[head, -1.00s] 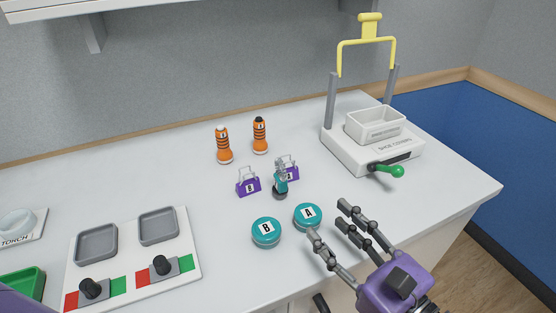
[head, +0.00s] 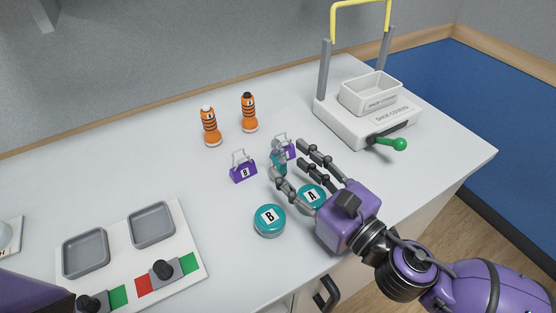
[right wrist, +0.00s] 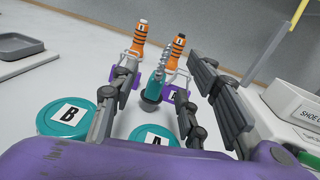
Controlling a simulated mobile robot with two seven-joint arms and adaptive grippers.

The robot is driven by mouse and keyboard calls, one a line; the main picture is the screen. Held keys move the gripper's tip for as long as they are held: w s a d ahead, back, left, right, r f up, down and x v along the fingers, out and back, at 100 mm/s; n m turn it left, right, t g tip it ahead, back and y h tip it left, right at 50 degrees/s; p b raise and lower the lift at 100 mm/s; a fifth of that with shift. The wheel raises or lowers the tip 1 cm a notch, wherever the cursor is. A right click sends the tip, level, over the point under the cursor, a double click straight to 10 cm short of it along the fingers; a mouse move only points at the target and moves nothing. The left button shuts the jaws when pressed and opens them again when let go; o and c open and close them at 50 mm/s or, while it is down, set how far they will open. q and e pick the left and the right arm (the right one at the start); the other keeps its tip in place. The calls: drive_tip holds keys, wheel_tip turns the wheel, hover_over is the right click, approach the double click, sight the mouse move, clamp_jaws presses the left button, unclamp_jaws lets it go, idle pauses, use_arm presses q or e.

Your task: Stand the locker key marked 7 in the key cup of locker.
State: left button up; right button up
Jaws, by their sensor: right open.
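I cannot make out a key marked 7 or a locker's key cup in these views. My right gripper (head: 290,163) is open, its fingers reaching over the table toward a small teal upright object with a dark round base (head: 277,160). In the right wrist view that teal object (right wrist: 154,88) stands between the spread fingers (right wrist: 158,80), with grey metal parts at its top. I cannot tell whether the fingers touch it. The left gripper is out of view.
Purple lock-like pieces marked B (head: 243,171) and A (head: 289,151) stand nearby. Teal round tins B (head: 269,220) and A (head: 311,196) lie in front. Orange bottles (head: 210,127) are behind. A shoe-cover machine (head: 360,124) is right; a grey-tray panel (head: 185,235) is left.

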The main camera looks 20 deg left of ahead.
sight(283, 156)
drive_tip(key=x, duration=0.3)
drive_tip(key=shift+w+a+r, duration=0.1)
drive_tip(key=shift+w+a, duration=0.05)
drive_tip(key=shift+a, duration=0.05)
clamp_jaws()
